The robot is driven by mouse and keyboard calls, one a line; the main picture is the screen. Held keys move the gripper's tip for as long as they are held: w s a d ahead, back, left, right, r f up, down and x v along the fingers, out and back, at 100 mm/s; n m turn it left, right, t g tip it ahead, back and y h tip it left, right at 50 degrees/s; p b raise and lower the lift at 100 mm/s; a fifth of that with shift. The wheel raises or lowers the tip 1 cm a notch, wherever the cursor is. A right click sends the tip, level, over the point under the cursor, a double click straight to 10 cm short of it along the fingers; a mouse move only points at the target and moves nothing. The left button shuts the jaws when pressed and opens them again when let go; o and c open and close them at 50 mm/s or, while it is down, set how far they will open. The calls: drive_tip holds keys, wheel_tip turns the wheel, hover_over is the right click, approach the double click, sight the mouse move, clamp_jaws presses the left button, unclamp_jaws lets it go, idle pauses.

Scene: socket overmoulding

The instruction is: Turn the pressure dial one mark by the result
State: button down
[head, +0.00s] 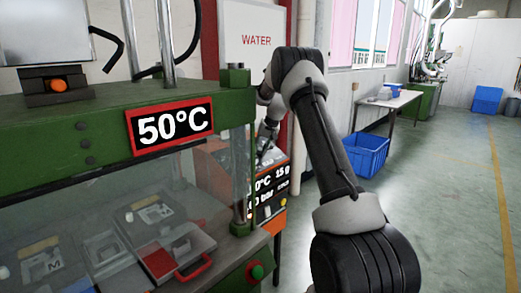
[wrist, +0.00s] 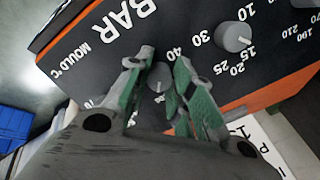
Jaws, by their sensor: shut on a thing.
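In the wrist view, my gripper (wrist: 163,64) has its two green-padded fingers on either side of a small grey dial knob (wrist: 158,80), shut on it. The knob sits on a dark panel (wrist: 110,55) with an orange edge. Large "BAR" lettering and a "40" are near it, and "MOULD °C" is to its left. The knob's pointer setting is hard to read. In the head view, the panel (head: 268,190) is partly covered, with "°C", "15 g" and "bar" readings showing; the bar figure's front is hidden. My gripper is hard to make out there.
A second grey knob (wrist: 232,37) with its own scale stands to the right of the held one. A green machine (head: 60,125) with a "50°C" sign (head: 171,127) and a clear guard is at left.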

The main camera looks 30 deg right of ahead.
idle(0.4)
drive_tip(key=c, duration=1.2)
unclamp_jaws()
drive_tip(key=shift+c, duration=0.2)
drive_tip(key=v, duration=1.2)
drive_tip(key=shift+w, duration=0.1)
